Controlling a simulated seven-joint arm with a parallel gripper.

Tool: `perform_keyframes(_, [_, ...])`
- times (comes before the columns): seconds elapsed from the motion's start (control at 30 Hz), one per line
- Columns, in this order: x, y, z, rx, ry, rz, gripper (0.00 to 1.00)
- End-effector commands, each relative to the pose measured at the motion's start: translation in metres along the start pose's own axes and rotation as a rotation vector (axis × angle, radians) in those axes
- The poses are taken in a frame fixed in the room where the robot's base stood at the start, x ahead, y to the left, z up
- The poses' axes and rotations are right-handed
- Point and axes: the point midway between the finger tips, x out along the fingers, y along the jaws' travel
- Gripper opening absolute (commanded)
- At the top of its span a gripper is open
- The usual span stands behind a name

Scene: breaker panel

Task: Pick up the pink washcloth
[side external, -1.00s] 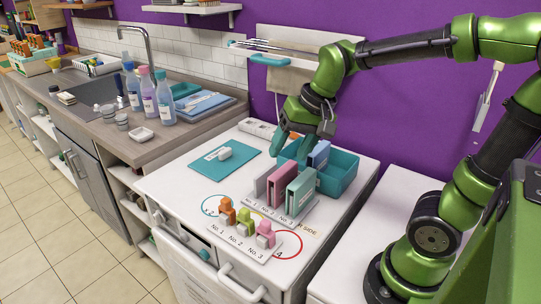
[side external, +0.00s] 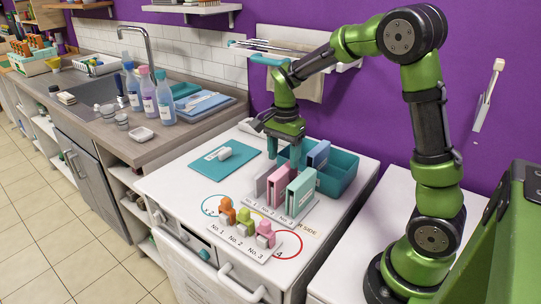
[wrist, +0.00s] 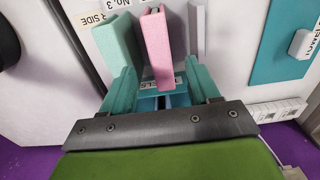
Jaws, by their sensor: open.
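The pink washcloth (side external: 279,190) appears as a slim, upright pink slab in the middle slot of a white numbered rack. A grey slab (side external: 262,180) stands to its left and a teal slab (side external: 300,192) to its right. My gripper (side external: 284,158) is open and points down just above and behind the pink slab. In the wrist view the pink washcloth (wrist: 157,48) lies between the lines of my two teal fingers (wrist: 160,72), with nothing visibly gripped. The fingers hide part of the area behind the rack, and contact cannot be told.
A teal bin (side external: 340,176) with a blue slab (side external: 318,154) stands right behind the rack. A white board with orange, green and pink knobbed pieces (side external: 244,222) sits in front. A teal mat (side external: 222,163) lies left. A wall rail with metal tools (side external: 262,46) is behind my arm.

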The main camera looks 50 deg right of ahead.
Motion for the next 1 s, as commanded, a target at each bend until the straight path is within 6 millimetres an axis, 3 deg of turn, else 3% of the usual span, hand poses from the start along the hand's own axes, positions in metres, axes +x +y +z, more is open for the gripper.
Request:
perform_keyframes(0.1, [0.022, 0.001, 0.000, -0.001, -0.001, 0.004, 0.61])
perform_keyframes(0.37, [0.042, 0.000, 0.000, -0.001, 0.000, 0.001, 0.61])
perform_keyframes(0.63, [0.080, 0.000, -0.003, -0.002, -0.001, 0.002, 0.61])
perform_keyframes(0.97, [0.089, -0.001, -0.003, -0.002, 0.000, -0.003, 0.61])
perform_keyframes(1.0, [0.089, -0.001, -0.003, -0.002, 0.000, -0.002, 0.56])
